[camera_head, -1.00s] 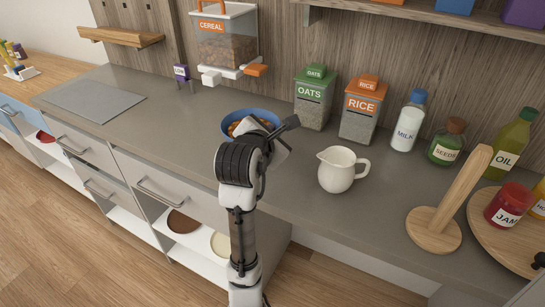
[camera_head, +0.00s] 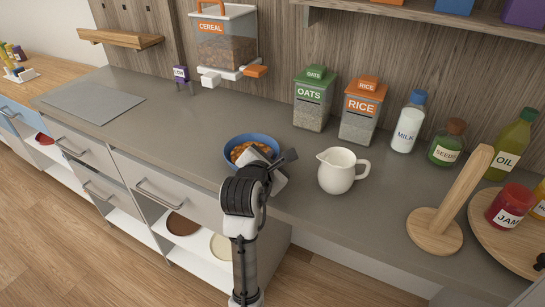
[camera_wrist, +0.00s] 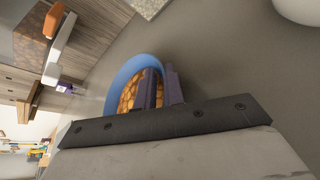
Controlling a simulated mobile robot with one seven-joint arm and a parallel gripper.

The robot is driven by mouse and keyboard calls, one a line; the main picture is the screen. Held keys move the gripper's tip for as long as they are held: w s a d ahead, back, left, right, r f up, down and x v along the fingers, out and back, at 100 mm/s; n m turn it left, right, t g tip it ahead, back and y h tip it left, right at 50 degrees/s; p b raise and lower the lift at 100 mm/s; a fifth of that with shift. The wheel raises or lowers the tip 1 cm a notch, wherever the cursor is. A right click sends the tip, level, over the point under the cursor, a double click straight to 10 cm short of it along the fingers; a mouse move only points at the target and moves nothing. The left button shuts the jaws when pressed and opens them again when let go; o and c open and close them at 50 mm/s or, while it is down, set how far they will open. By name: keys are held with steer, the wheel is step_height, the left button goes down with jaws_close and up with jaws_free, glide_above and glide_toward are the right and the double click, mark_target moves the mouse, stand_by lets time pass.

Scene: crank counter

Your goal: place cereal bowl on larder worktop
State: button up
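The blue cereal bowl (camera_head: 233,153), filled with orange-brown cereal, is over the front part of the grey counter, left of the white jug. My gripper (camera_head: 266,163) is at its right front side. In the wrist view the two dark fingers (camera_wrist: 160,90) sit close together at the rim of the bowl (camera_wrist: 122,76) and look shut on it. The fingertips are partly hidden, and I cannot tell whether the bowl is lifted. A wooden worktop (camera_head: 60,63) lies at the far left; no label shows which surface is the larder worktop.
The cereal dispenser (camera_head: 226,45) hangs on the back wall. The white jug (camera_head: 337,172) stands close right of my gripper. Oats (camera_head: 312,100) and rice (camera_head: 360,112) canisters stand behind. A wooden holder (camera_head: 448,210) is at right. The counter left of the bowl is mostly clear.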

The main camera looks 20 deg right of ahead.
steer(key=o, duration=0.4)
steer(key=shift+r, duration=0.1)
steer(key=shift+s+a+r, duration=0.1)
steer(key=shift+r, duration=0.05)
steer(key=p+v, duration=0.1)
steer(key=v, duration=0.4)
steer(key=shift+s+a+r, duration=0.15)
steer(key=shift+r, duration=0.1)
steer(key=shift+s+a+r+p, duration=0.15)
steer(key=shift+s+a+p, duration=0.35)
steer(key=shift+p, duration=0.6)
steer(key=shift+s, duration=0.15)
